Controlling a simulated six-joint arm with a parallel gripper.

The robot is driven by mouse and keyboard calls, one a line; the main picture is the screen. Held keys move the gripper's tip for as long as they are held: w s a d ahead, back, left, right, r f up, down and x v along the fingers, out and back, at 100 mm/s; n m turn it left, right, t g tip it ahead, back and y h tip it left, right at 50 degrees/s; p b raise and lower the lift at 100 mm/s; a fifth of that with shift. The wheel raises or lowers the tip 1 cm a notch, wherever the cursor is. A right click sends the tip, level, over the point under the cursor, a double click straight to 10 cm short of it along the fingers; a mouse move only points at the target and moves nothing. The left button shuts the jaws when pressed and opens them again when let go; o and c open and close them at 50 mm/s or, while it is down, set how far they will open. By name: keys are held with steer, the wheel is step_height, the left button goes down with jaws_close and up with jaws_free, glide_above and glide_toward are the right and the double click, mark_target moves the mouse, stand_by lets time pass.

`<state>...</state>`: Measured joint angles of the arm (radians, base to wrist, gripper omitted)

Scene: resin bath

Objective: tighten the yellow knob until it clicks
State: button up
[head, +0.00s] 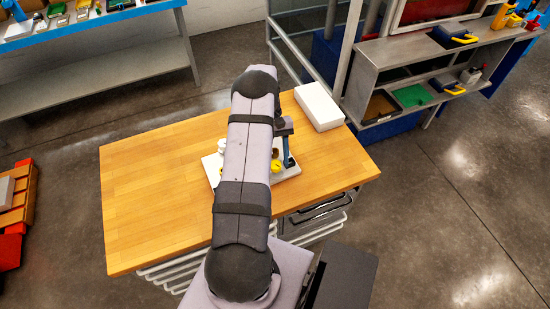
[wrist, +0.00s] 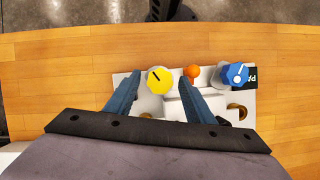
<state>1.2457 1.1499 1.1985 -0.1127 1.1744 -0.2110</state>
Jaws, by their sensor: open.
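I cannot tell how far above the knob the fingertips are. In the head view my arm hides most of the panel (head: 211,166), and yellow parts (head: 276,166) show just right of it.
An orange knob (wrist: 192,72) and a blue knob (wrist: 235,75) with a white pointer stand right of the yellow knob. A white box (head: 318,105) lies at the back right of the wooden table (head: 150,190). The table's left side is clear.

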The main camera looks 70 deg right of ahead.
steer(key=c, duration=1.1)
steer(key=shift+o, duration=0.2)
steer(key=shift+f+b, duration=0.1)
steer(key=shift+b, duration=0.2)
steer(key=shift+s+d+f+m+t+b, duration=0.1)
steer(key=shift+m+t+b, duration=0.2)
steer(key=shift+m+b, duration=0.55)
steer(key=m+t+b, duration=0.1)
steer(key=m+b, duration=0.1)
steer(key=m, duration=0.1)
steer(key=shift+s+m+y, duration=0.1)
steer(key=shift+m+y, duration=0.25)
steer(key=shift+y, duration=0.05)
steer(key=m, duration=0.1)
steer(key=m+t+b, duration=0.1)
steer(key=m, duration=0.1)
steer(key=shift+s+r+t, duration=0.1)
steer(key=shift+r+t, duration=0.1)
steer(key=shift+t, duration=0.1)
steer(key=shift+s+m+t+b, duration=0.1)
steer(key=shift+m+t+b, duration=0.3)
steer(key=shift+m, duration=1.3)
